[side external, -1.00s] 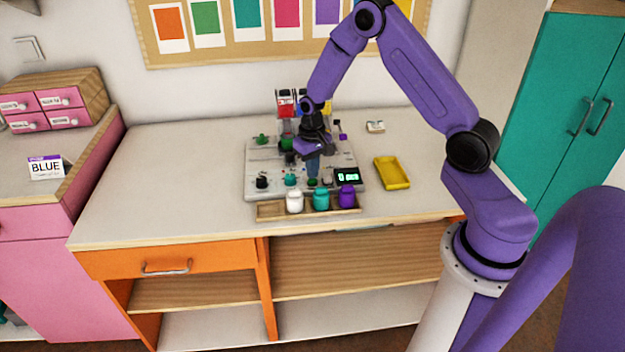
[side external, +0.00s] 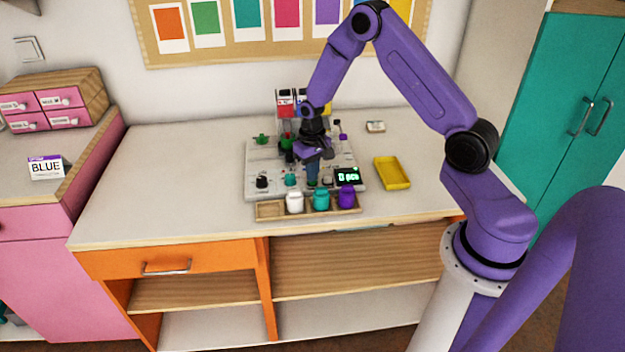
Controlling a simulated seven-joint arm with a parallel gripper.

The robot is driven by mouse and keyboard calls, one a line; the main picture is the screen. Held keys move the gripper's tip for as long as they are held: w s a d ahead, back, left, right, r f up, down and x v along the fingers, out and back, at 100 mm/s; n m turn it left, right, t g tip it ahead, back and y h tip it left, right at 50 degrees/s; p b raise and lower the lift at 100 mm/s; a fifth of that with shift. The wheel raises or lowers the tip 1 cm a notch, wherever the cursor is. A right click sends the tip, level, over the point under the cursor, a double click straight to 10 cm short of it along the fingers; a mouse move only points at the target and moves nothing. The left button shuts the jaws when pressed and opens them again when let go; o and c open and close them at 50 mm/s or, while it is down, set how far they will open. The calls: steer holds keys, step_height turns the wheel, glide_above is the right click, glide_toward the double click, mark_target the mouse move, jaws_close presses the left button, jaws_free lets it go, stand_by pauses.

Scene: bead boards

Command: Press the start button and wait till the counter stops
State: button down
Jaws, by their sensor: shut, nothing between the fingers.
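The bead board (side external: 258,156) is a pale panel on the worktop. Its counter (side external: 347,176) is a small black display with green characters that seem to read "0 pcs". My gripper (side external: 312,182) is shut and points down at the board's front part, left of the counter. Its fingertips are at the place of a small green button, which they mostly hide. I cannot tell whether the button is pressed in. A black knob (side external: 262,182) and a teal knob (side external: 291,180) sit to the left.
A wooden tray (side external: 270,210) with white, teal and purple jars stands in front of the board. A yellow tray (side external: 392,173) lies to the right. Containers with coloured contents (side external: 286,104) rise behind. The worktop's left side is clear.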

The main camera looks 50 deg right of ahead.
steer(key=shift+r, duration=3.45)
steer(key=shift+a, duration=0.15)
steer(key=s+a+r+n, duration=0.4)
steer(key=s+a+r, duration=0.15)
steer(key=a, duration=0.25)
steer(key=s+a+r+n, duration=0.3)
steer(key=s+a+r, duration=0.1)
steer(key=s+a, duration=0.3)
steer(key=s+r+n, duration=0.2)
steer(key=s+n, duration=0.2)
steer(key=s, duration=0.5)
steer(key=s+a+r+n, duration=0.1)
steer(key=s+n, duration=0.3)
steer(key=s, duration=0.6)
steer(key=shift+a+r+n, duration=0.15)
steer(key=shift+r+n, duration=0.15)
steer(key=shift+r, duration=0.4)
